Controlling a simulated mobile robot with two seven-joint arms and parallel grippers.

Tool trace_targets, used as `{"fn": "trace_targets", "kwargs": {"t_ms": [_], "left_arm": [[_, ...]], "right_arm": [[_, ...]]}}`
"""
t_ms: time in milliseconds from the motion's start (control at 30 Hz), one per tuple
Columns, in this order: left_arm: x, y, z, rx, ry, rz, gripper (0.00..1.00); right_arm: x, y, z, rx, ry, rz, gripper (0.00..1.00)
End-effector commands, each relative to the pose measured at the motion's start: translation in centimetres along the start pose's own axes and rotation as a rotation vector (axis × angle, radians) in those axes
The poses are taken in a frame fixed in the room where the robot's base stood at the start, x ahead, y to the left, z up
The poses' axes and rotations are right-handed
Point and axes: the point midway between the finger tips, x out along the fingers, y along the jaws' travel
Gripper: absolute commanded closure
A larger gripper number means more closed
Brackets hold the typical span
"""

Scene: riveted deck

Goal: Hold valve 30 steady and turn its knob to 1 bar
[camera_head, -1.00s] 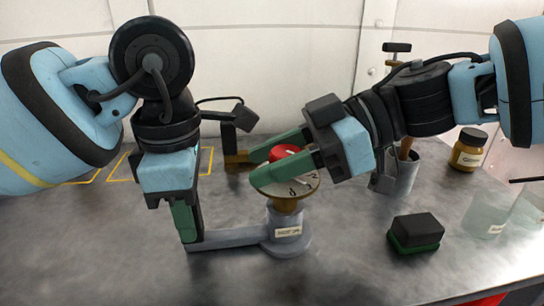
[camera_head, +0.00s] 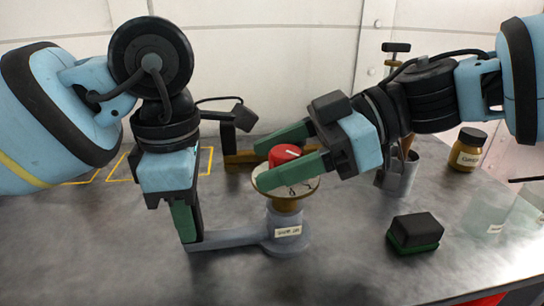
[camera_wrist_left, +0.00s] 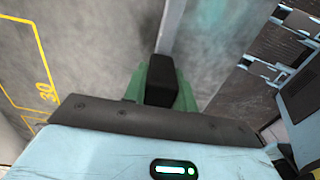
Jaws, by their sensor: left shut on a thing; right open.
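The valve stands on the deck with a round grey base (camera_head: 290,243) and a pale label too small to read. Its red knob (camera_head: 284,154) with a white mark sits above a round dial (camera_head: 302,190), partly hidden by my right gripper. A grey bar (camera_head: 235,238) runs left from the base. My left gripper (camera_head: 187,228) points down and is shut on the upright end of that bar. In the left wrist view its green fingers (camera_wrist_left: 162,82) have a black piece between them. My right gripper (camera_head: 275,158) is open, with one finger on each side of the knob; contact is unclear.
A black block with a green base (camera_head: 415,232) lies right of the valve. A grey cup with tools (camera_head: 398,178) and a labelled jar (camera_head: 468,150) stand behind. Yellow outlines, one marked 30 (camera_wrist_left: 46,92), lie at left.

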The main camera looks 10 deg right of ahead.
Motion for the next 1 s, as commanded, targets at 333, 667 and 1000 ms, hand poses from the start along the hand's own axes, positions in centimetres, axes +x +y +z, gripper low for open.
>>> {"fn": "trace_targets", "kwargs": {"t_ms": [333,667,1000], "left_arm": [[0.2,0.0,0.0,0.001,0.000,-0.003,1.00],[0.2,0.0,0.0,0.001,0.000,-0.003,1.00],[0.1,0.0,0.0,0.000,0.000,-0.002,1.00]], "right_arm": [[-6.6,0.1,-0.1,-0.001,0.003,0.005,0.41],[-10.8,-0.1,-0.1,-0.002,0.001,0.001,0.41],[-11.2,-0.1,0.0,0.000,0.001,0.000,0.41]]}}
